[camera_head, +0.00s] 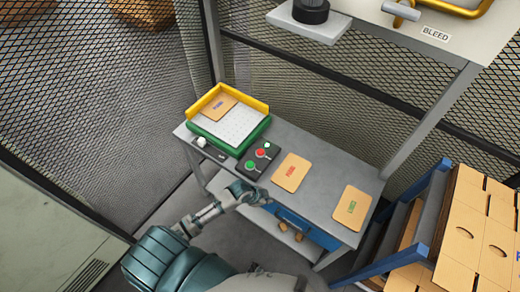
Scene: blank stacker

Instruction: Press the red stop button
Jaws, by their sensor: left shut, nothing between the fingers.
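The red stop button (261,153) sits in the middle of a dark control box (247,172) on the grey bench. A green button (250,165) is on its near side, and a small control (267,145) is on its far side. My left gripper (262,198) is shut and empty. In the picture it is below the control box, at the bench's front edge, apart from the red button. Its exact height is hard to tell. My right gripper is not in view.
A green and yellow tray (232,128) stands left of the control box. Flat cards, one with red print (291,172) and one with green print (351,204), lie to the right. A blue drawer (308,230) is under the bench (318,192). A blue-framed rack (415,222) stands right.

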